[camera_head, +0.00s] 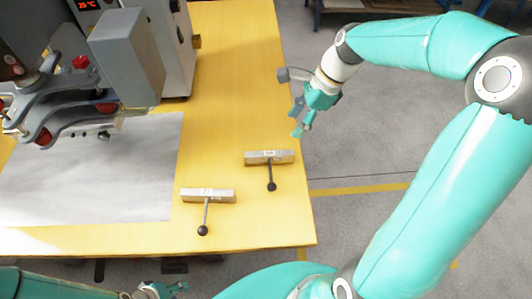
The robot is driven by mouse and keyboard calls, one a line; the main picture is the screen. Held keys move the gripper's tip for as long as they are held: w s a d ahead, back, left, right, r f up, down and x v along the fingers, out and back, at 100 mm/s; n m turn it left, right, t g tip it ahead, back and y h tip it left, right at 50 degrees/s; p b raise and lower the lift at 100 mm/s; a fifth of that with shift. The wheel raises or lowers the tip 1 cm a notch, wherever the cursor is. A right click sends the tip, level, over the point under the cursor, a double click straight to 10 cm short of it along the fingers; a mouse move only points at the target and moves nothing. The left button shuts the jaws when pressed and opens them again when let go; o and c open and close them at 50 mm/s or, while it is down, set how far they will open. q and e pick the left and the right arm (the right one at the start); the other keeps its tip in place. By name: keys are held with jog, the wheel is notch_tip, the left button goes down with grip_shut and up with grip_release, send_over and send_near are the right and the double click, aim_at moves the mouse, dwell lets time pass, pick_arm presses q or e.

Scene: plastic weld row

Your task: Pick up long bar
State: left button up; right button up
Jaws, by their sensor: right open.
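Two metal bars, each with a thin handle ending in a dark ball, lie on the yellow table. One bar (270,157) is near the table's right edge; the other bar (208,195) is closer to the front and further left. My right gripper (301,117) is open and empty at the table's right edge, just beyond and right of the right-hand bar. My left gripper (163,291) shows only partly at the bottom edge, below the table front; its jaws are unclear.
The yellow table (235,80) is clear behind the bars. A grey sheet (90,185) covers its left part. A machine with a grey block (127,58) and clamp arms overhangs the sheet. A white control box (172,50) stands behind. Floor is open at right.

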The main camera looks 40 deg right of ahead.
aim_at(279, 152)
jog(key=x, duration=0.9)
jog(key=shift+s+d+f+b, duration=0.2)
jog(key=shift+s+f+b, duration=0.05)
jog(key=shift+s+b, duration=0.15)
jog(key=shift+x, duration=2.85)
jog(key=shift+s, duration=0.1)
grip_shut()
